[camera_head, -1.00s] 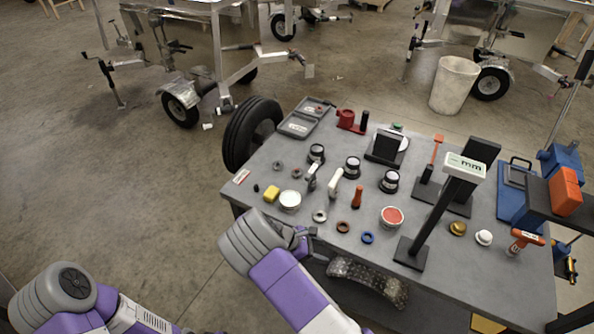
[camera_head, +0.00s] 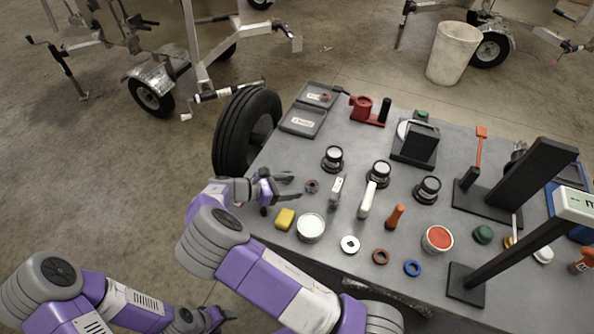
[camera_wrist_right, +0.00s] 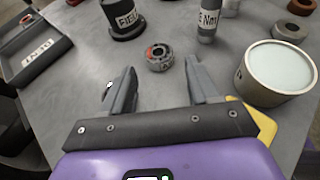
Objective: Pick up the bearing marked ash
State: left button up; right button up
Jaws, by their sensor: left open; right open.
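A grey ring-shaped bearing (camera_head: 312,186) with a reddish mark lies flat on the grey table. In the right wrist view the bearing (camera_wrist_right: 160,57) lies just beyond the open fingertips, roughly centred between them. Its writing is not legible, so I cannot confirm it is marked ash. My right gripper (camera_head: 289,187) is open and empty over the table's left part, pointing at this bearing from the left. Other rings lie near the front: pale (camera_head: 350,244), brown (camera_head: 380,257) and blue (camera_head: 412,268). My left gripper (camera_head: 212,320) is low at the bottom, off the table.
A yellow block (camera_head: 285,219) and a round tin (camera_head: 311,227) stand in front of my right gripper. Black-based pots (camera_head: 333,158) and a grey labelled tool (camera_head: 337,191) stand beyond the bearing. A grey tray (camera_head: 304,122) lies at the back left, near a tyre (camera_head: 247,130).

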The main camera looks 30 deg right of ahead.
aim_at(311, 186)
jog(key=x, duration=0.3)
jog(key=f+b+x, duration=0.1)
jog(key=x, duration=0.2)
jog(key=shift+w+d, duration=0.1)
jog(key=shift+d+f, duration=0.2)
jog(key=shift+d, duration=0.25)
jog(key=c, duration=0.9)
